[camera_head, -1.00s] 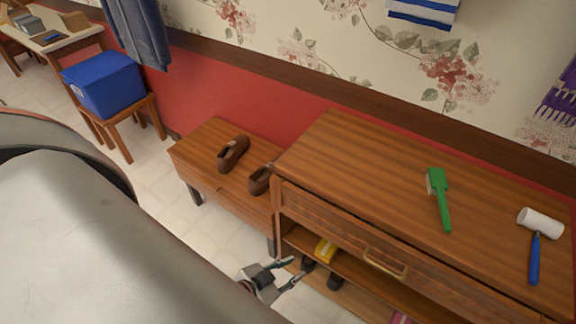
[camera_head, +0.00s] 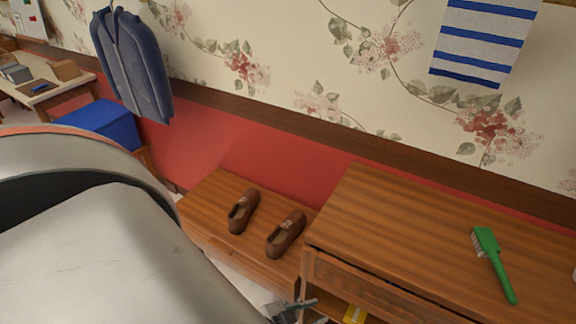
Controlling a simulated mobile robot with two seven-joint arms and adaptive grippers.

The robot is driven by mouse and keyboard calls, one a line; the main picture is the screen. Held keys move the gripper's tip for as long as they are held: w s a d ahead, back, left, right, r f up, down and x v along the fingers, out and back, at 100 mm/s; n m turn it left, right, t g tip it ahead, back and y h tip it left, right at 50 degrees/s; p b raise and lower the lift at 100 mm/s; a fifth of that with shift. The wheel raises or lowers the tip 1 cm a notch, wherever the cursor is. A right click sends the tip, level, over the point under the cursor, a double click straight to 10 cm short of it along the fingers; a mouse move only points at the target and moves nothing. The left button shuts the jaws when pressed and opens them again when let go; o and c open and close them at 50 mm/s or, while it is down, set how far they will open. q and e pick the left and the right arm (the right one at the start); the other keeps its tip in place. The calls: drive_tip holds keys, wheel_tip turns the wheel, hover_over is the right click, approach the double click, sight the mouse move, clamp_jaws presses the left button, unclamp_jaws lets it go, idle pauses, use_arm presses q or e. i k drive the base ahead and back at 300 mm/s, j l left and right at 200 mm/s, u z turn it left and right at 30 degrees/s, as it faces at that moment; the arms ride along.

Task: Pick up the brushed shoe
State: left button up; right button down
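Two brown shoes rest side by side on the low wooden bench (camera_head: 205,205): a left shoe (camera_head: 243,212) and a right shoe (camera_head: 286,235) nearer the cabinet. Which one was brushed cannot be told by look. A green brush (camera_head: 491,262) with pale bristles lies on the cabinet top, apart from the shoes. My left gripper (camera_head: 314,309) is at the bottom edge, below and in front of the right shoe, beside the cabinet's left corner. Its fingers look apart and empty, partly cut off by the frame. My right gripper is not seen.
The wooden cabinet (camera_head: 400,225) stands right of the bench, higher than it. A yellow item (camera_head: 354,314) shows on the shelf below. The bench's left end is clear.

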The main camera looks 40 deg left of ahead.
sight(282, 236)
drive_tip(key=j, duration=0.9)
drive_tip(key=k+j+z, duration=0.15)
drive_tip(key=j, duration=0.8)
